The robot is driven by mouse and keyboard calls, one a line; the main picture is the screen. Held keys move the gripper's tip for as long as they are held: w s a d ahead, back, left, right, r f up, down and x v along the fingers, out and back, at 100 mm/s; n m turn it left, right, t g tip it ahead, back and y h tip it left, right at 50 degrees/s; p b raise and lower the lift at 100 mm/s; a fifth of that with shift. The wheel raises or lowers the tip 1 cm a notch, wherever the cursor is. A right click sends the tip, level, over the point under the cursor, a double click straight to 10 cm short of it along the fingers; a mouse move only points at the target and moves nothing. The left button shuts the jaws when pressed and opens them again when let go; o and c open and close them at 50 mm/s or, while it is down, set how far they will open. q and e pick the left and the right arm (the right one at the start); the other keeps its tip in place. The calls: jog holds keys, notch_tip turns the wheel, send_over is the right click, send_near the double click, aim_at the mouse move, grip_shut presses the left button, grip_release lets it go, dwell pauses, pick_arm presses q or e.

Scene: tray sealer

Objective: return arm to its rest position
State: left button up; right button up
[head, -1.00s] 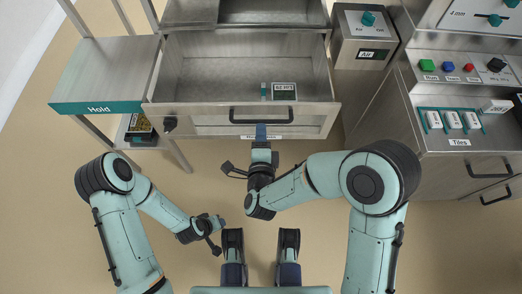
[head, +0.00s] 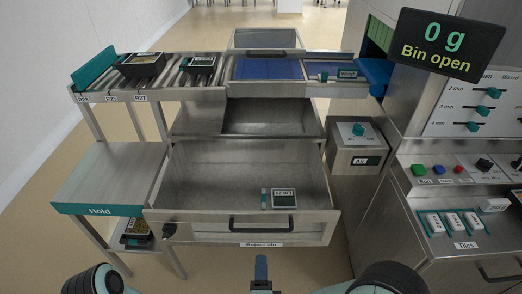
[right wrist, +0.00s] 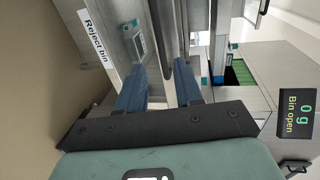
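My right gripper (head: 261,268) shows at the bottom centre of the head view, in front of the open reject bin drawer (head: 200,229) and apart from it. In the right wrist view its two blue fingers (right wrist: 160,90) stand apart with nothing held between them. The drawer's dark handle (head: 262,224) lies just beyond the fingertips. Only a rounded part of my left arm shows at the lower left; my left gripper is out of view.
The reject bin drawer is pulled out and holds a small labelled tray (head: 284,198). The Hold shelf (head: 110,175) is at the left, the Air box (head: 357,150) and tile counter (head: 465,215) at the right. A display (head: 449,43) reads "0 g, Bin open". Floor shows between the drawer and me.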

jog(key=shift+f, duration=0.1)
